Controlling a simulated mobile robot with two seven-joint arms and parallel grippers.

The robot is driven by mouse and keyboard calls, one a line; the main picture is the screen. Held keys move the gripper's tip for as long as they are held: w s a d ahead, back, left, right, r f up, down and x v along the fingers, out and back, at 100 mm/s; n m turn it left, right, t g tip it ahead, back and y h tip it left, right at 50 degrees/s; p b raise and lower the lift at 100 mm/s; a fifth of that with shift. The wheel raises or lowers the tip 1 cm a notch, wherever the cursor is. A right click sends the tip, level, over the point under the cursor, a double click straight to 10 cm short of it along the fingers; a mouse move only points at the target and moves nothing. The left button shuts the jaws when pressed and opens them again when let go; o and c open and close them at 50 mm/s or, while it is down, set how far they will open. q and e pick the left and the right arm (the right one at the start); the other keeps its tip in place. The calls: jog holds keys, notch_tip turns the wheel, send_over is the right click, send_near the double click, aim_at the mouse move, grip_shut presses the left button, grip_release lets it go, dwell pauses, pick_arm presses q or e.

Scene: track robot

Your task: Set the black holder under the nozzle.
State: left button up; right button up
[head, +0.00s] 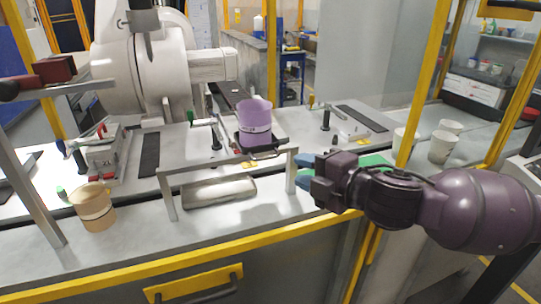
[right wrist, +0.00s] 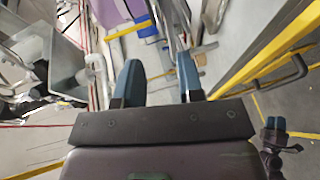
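A black holder (head: 268,145) sits on the grey bench, with a purple cup (head: 256,118) standing in it. It is behind a metal bar frame (head: 225,160). My right gripper (head: 301,169) is just right of the frame, apart from the holder. Its two blue fingers stand apart with nothing between them in the right wrist view (right wrist: 158,75). A small gripper with blue fingertips, apparently my left, shows at that view's lower right (right wrist: 275,124); its opening is too small to judge. I cannot clearly pick out the nozzle.
A white machine arm (head: 140,70) stands behind the bench. A tan lidded cup (head: 93,207) is at the front left. White cups (head: 441,147) stand at the right, past a yellow post (head: 425,85). A grey pad (head: 220,192) lies under the frame.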

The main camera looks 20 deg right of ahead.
aim_at(267, 158)
jog(key=x, duration=1.1)
jog(key=shift+s+f, duration=0.1)
grip_shut()
